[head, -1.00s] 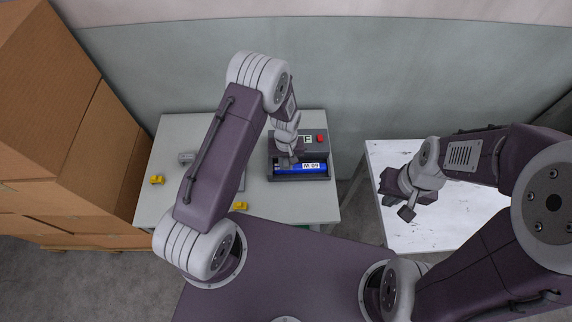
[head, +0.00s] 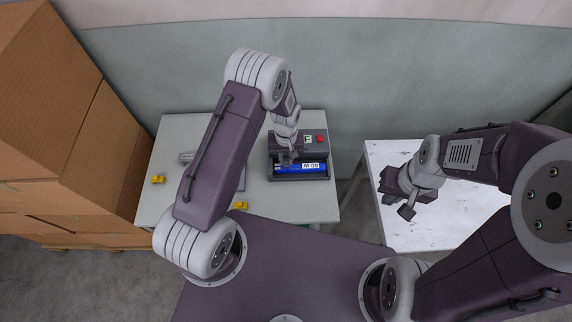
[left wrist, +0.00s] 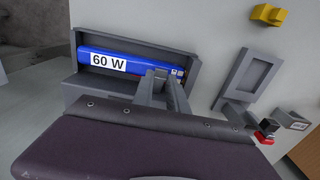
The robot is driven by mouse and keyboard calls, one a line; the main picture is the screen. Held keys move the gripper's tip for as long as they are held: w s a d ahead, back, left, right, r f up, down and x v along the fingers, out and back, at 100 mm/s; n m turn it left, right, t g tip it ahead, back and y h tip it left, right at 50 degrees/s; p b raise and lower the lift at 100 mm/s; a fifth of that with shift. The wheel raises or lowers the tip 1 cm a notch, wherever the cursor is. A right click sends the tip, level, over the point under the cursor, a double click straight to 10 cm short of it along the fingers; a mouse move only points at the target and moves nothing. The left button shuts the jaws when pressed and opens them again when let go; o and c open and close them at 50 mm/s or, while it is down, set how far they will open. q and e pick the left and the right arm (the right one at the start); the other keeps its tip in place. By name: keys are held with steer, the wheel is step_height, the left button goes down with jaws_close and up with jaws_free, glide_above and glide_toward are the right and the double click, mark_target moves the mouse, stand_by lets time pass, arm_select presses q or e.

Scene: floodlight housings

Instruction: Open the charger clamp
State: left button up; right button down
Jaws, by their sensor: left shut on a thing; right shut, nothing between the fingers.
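The charger (head: 272,175) is a dark grey box on the left table. A blue battery labelled 60 W (head: 315,168) lies in its tray, and the battery also shows in the left wrist view (left wrist: 138,65). My left gripper (head: 286,162) is over the left part of the tray. In the left wrist view its fingers (left wrist: 165,84) are closed at the battery's unlabelled end, on a small grey part that seems to be the clamp; the fingers hide most of it. My right gripper (head: 407,212) is shut and empty over the white table at right.
The charger's back part carries a red button (head: 320,139). Yellow pieces (head: 158,180) (head: 241,205) and a grey part (head: 186,157) are on the left table (head: 151,205). A recessed grey plate (left wrist: 250,75) shows in the left wrist view. Cardboard boxes (head: 60,130) are stacked at left.

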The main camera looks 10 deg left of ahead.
mark_target(286, 159)
arm_select(q)
steer(key=shift+w+a+r, duration=0.1)
steer(key=shift+w+r, duration=0.2)
steer(key=shift+w+r, duration=0.25)
steer(key=shift+w, duration=0.05)
steer(key=shift+w+a, duration=0.1)
steer(key=shift+w+a+r, duration=0.1)
steer(key=shift+w+r, duration=0.1)
steer(key=shift+w, duration=0.2)
stand_by(0.3)
steer(key=shift+w+a+r, duration=0.15)
steer(key=shift+w, duration=0.25)
